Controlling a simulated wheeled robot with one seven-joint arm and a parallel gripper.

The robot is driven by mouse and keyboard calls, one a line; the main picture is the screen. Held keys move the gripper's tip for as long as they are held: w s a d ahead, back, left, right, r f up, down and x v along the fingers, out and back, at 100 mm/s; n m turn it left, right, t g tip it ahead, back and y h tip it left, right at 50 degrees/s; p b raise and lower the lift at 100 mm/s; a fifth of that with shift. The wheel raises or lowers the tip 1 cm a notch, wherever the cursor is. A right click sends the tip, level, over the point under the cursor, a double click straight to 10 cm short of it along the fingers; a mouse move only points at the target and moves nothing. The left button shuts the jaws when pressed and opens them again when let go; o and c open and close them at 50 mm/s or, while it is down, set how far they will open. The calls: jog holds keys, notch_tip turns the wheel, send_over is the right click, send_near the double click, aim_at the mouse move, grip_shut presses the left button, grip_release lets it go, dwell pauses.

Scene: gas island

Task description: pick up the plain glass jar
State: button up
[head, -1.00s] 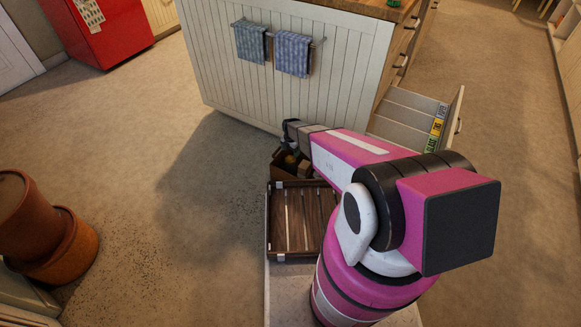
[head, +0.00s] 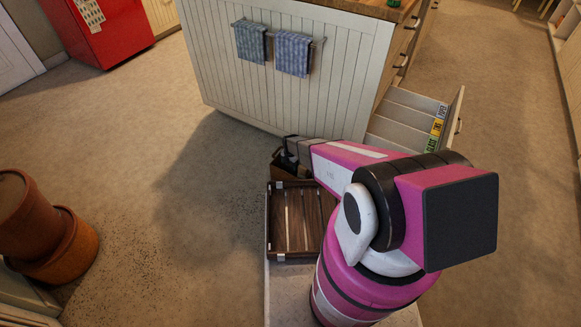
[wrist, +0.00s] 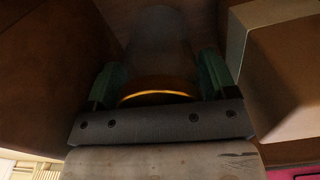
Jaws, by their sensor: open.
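In the wrist view, a dim greyish cylinder with a golden-orange band at its near end (wrist: 160,42) lies between my two green fingers. It looks like the glass jar, but the dark hides whether it is plain. My gripper (wrist: 160,78) is open, with one finger on each side of it. I cannot tell whether they touch it. In the head view, my gripper (head: 290,152) points down into a brown box (head: 277,160) beyond the slatted tray. My arm and the box hide the jar there.
A light brown block-shaped item (wrist: 284,72) stands close right of my fingers. The slatted wooden tray (head: 270,225) is nearer me. A white island (head: 290,95) stands behind the box, with an open drawer (head: 405,118) holding labelled sections.

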jog(key=c, duration=0.7)
jog(key=shift+o, duration=0.2)
